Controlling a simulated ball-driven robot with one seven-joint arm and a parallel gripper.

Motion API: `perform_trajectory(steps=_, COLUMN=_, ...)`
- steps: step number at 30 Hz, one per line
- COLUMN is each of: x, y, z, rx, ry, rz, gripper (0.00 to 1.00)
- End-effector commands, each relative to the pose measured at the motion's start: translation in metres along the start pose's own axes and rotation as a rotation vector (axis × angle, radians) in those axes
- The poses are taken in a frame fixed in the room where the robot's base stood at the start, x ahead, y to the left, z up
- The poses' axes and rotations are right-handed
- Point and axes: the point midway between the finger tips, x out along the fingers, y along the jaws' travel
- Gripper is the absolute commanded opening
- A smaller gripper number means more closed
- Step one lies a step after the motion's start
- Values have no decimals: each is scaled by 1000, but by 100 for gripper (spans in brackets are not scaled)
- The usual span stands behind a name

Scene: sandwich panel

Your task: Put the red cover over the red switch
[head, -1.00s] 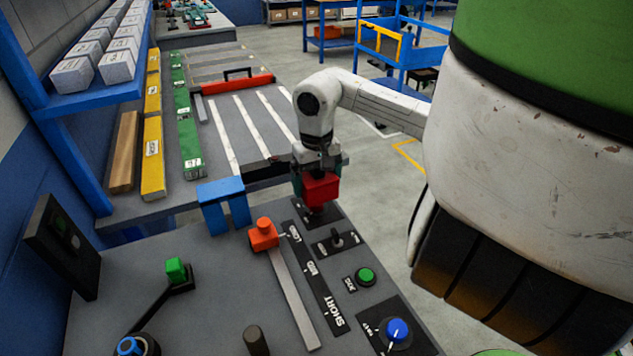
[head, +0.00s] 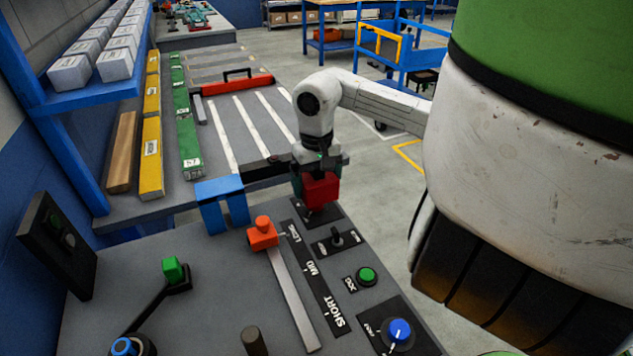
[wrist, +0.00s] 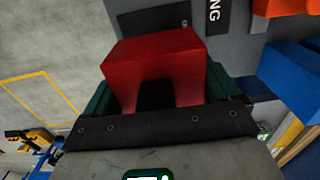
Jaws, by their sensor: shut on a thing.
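The red cover (head: 321,188) is a red block-like cap at the far end of the panel, over a black base plate (head: 319,216). My gripper (head: 309,182) comes from above and is shut on the red cover. In the wrist view the red cover (wrist: 158,65) sits between my green fingers, with a dark opening on its near side. I cannot see the red switch; the cover and gripper hide that spot. I cannot tell whether the cover touches the plate.
Close by on the panel are a small black toggle (head: 337,238), a green button (head: 367,276), a blue knob (head: 399,330) and an orange slider (head: 262,233). A blue bracket (head: 221,201) stands left of my gripper.

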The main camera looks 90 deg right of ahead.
Motion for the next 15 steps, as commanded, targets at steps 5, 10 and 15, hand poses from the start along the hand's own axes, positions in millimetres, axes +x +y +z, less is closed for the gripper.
perform_trajectory(steps=5, x=5, y=0, z=0, rx=0, ry=0, rz=0, gripper=57)
perform_trajectory(steps=10, x=8, y=0, z=0, rx=0, ry=0, rz=-1, gripper=57)
perform_trajectory(steps=15, x=12, y=0, z=0, rx=0, ry=0, rz=-1, gripper=57)
